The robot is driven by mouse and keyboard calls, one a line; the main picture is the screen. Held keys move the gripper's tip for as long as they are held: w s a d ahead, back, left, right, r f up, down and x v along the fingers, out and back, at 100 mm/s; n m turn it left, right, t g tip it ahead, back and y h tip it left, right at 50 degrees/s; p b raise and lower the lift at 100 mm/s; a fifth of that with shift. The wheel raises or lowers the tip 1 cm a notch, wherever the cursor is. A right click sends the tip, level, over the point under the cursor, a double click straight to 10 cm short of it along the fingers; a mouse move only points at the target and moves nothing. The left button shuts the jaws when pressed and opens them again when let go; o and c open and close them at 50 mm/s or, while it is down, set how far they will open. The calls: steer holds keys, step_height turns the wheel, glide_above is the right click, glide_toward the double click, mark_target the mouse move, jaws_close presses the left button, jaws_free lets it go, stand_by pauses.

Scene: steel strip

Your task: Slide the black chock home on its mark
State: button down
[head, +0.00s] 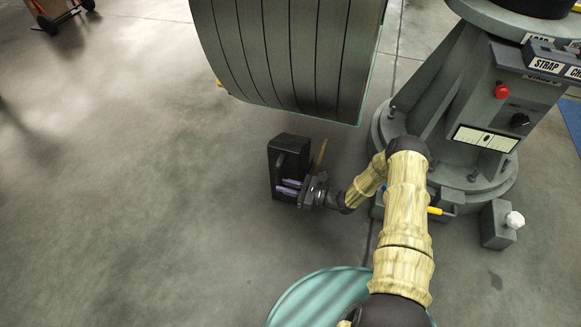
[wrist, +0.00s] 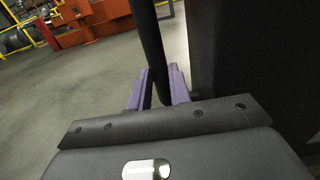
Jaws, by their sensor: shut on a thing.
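The black chock (head: 287,153) stands on the concrete floor in the head view, left of my arm and just below the large grey banded coil (head: 290,50). My gripper (head: 290,188) is at the chock's near side, its purple fingers shut on the chock's handle. In the wrist view the purple fingertips (wrist: 160,90) close around the dark upright handle bar (wrist: 151,45), and the chock's dark face (wrist: 250,70) fills the right side. A short yellow-brown strip (head: 321,155) shows just right of the chock. I cannot make out the mark itself.
A grey machine pedestal (head: 435,120) with a red button and labels stands to the right. A small grey block with a white knob (head: 497,225) is on the floor at right. A teal round top (head: 320,297) is at the bottom.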

steer(key=shift+w+d+b, duration=0.4)
steer(key=shift+w+b, duration=0.25)
steer(key=shift+w, duration=0.4)
steer(key=shift+w+d+b, duration=0.4)
steer(key=shift+w+b, duration=0.2)
steer(key=shift+w, duration=0.5)
steer(key=shift+w+d+b, duration=0.4)
steer(key=shift+w+b, duration=0.25)
steer(key=shift+w, duration=0.5)
steer(key=shift+w+d+b, duration=0.15)
steer(key=shift+w+b, duration=0.15)
steer(key=w+d+b, duration=0.2)
steer(key=w+b, duration=0.2)
steer(key=w, duration=0.1)
steer(key=shift+w+b, duration=0.3)
steer(key=shift+w, duration=0.05)
